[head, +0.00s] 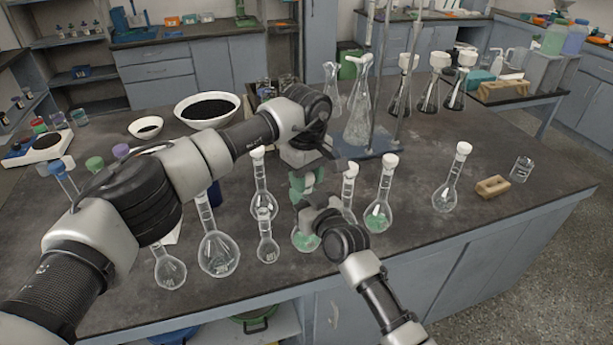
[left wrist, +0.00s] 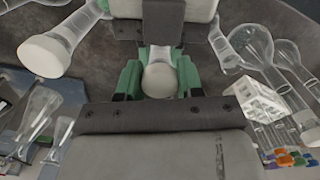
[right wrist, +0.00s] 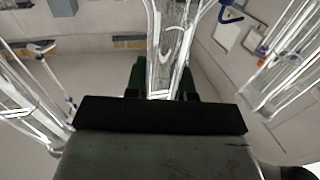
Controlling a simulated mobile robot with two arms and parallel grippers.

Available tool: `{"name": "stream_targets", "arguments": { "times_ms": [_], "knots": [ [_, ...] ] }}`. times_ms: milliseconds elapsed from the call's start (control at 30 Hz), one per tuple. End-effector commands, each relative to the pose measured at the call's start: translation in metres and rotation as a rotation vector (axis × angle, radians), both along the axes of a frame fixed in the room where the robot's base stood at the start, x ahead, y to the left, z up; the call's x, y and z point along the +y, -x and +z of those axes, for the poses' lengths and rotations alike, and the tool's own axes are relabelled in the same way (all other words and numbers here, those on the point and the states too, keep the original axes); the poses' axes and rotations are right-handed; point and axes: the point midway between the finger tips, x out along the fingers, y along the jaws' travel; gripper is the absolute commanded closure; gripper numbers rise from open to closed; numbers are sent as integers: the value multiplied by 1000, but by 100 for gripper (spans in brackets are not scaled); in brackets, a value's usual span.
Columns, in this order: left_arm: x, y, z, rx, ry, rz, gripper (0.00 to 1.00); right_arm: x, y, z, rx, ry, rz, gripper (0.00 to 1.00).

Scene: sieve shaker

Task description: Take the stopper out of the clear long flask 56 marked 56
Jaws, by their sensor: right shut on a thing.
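A clear flask (head: 305,241) stands upright at the front of the bench, its bulb showing a green tint; its upper neck is hidden behind my grippers and its mark is not readable. My right gripper (head: 318,216) is shut on its neck; the clear glass neck (right wrist: 168,50) runs between the fingers in the right wrist view. My left gripper (head: 307,184) hangs just above, pointing down. In the left wrist view, a round white stopper (left wrist: 160,79) sits between its green fingers, which look open around it; contact cannot be told.
Stoppered flasks stand close by: one behind left (head: 261,200), one right (head: 380,213), another farther right (head: 446,195). Open-topped flasks (head: 217,252) stand left. A wooden block (head: 492,187) and small glass weight (head: 521,169) lie right. A stand with a blue base (head: 372,143) is behind.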

Motion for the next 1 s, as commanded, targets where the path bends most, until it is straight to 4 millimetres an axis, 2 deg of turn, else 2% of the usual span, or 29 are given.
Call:
{"name": "stream_targets", "arguments": {
  "times_ms": [33, 100, 167, 200, 333, 667, 1000],
  "knots": [
    [0, 0, 0, 0, 0, 0, 80, 0, 0, -1, 2, 1, 0, 100],
    [0, 0, 0, 0, 0, 0, 91, 0, 0, -1, 2, 1, 0, 100],
    [0, 0, 0, 0, 0, 0, 93, 0, 0, -1, 2, 1, 0, 100],
    [0, 0, 0, 0, 0, 0, 58, 0, 0, -1, 2, 1, 0, 100],
    [0, 0, 0, 0, 0, 0, 39, 0, 0, -1, 2, 1, 0, 100],
    [0, 0, 4, -1, 1, 0, 39, 0, 0, -1, 2, 1, 0, 100],
    [0, 0, 43, -2, -1, 0, 39, 0, 0, -1, 2, 1, 0, 100]
  ]
}}
